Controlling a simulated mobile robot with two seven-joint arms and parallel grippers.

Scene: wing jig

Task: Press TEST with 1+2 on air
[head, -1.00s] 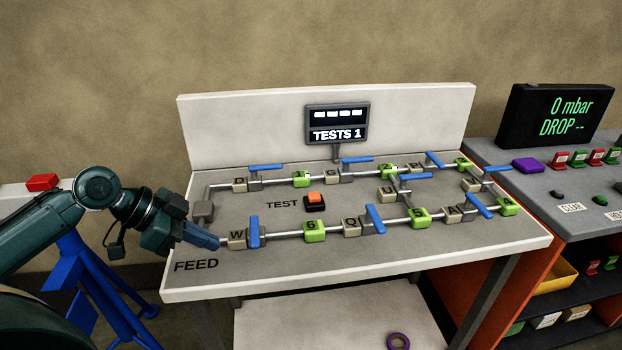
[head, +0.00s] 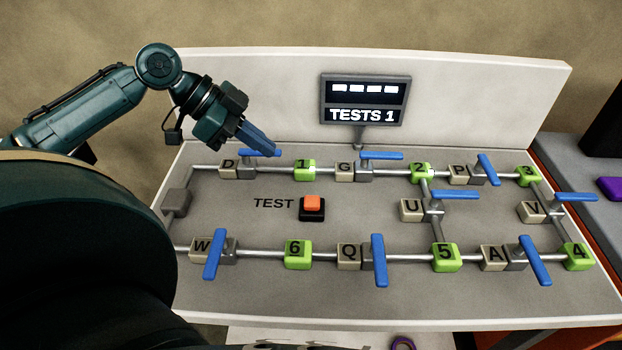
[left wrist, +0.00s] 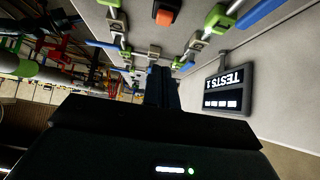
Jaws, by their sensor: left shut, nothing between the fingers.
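The TEST button (head: 312,204) is an orange cap on a black base, in the middle of the grey board (head: 270,228). It also shows at the top of the left wrist view (left wrist: 167,12). Green blocks 1 (head: 305,170) and 2 (head: 421,173) sit on the back pipe. The blue handles at D (head: 259,153) and G (head: 381,156) lie along that pipe. My left gripper (head: 266,147) is shut and empty, close to the D handle; I cannot tell whether they touch. The display (head: 365,100) reads TESTS 1 with several white dashes. My right gripper is out of view.
Blue handles at P (head: 488,169), W (head: 214,254), Q (head: 378,260) and A (head: 535,260) stand across their pipes. The U (head: 455,195) and V (head: 575,197) handles cross the side pipes. The board around TEST is clear. My arm hides the lower left.

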